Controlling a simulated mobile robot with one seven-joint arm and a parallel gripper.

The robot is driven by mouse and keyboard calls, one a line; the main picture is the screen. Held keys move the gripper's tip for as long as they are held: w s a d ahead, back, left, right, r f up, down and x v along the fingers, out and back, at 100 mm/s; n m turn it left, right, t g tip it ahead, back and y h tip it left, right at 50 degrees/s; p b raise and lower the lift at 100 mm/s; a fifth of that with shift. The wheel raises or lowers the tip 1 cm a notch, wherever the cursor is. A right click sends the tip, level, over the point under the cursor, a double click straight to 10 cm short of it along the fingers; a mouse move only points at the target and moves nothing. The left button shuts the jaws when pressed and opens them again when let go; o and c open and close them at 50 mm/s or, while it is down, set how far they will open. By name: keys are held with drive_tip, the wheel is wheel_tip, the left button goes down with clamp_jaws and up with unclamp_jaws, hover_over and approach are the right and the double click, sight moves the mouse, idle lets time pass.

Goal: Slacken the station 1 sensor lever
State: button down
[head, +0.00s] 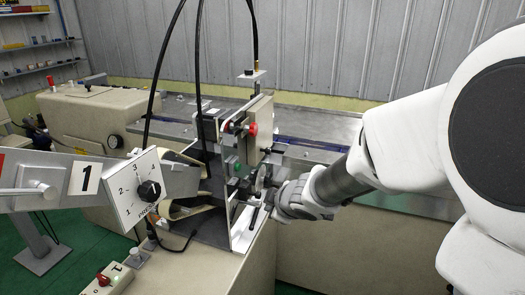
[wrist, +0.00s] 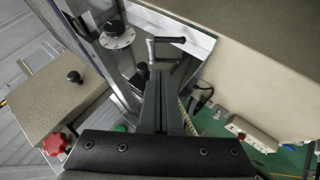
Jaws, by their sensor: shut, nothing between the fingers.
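My gripper (wrist: 162,68) is shut and empty in the wrist view, its fingers pointing away from the camera. A small lever with a dark handle (wrist: 170,39) and an upright shaft is just beyond the fingertips, by a pale metal plate. I take it to be the sensor lever; whether the fingertips touch it cannot be told. In the head view my gripper (head: 268,197) reaches in from the right to the side of the station's metal frame (head: 243,232). Small dark handles (head: 255,214) show there, partly hidden by the gripper. The station 1 sign (head: 86,178) is at the left.
A numbered dial plate (head: 138,190) with a black knob stands left of the frame. A red knob (head: 251,129) is on the box above; a red knob (wrist: 55,144) also shows in the wrist view. Black cables arch over the frame. A control box (head: 108,281) sits in front.

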drive_tip(key=a+f+n+y, duration=0.1)
drive_tip(key=a, duration=0.1)
drive_tip(key=b, duration=0.6)
approach(254, 219)
drive_tip(key=shift+g, duration=0.3)
drive_tip(key=w+a+f, duration=0.1)
drive_tip(key=w, duration=0.1)
drive_tip(key=w+a+f, duration=0.2)
drive_tip(key=shift+w+a+f, duration=0.15)
drive_tip(key=shift+a+f, duration=0.05)
drive_tip(key=shift+a, duration=0.05)
drive_tip(key=shift+w+d+f, duration=0.15)
drive_tip(key=shift+w+f, duration=0.05)
drive_tip(key=shift+f+b, duration=0.25)
drive_tip(key=shift+b, duration=0.5)
drive_tip(key=shift+n+b, duration=0.3)
drive_tip(key=shift+b, duration=0.55)
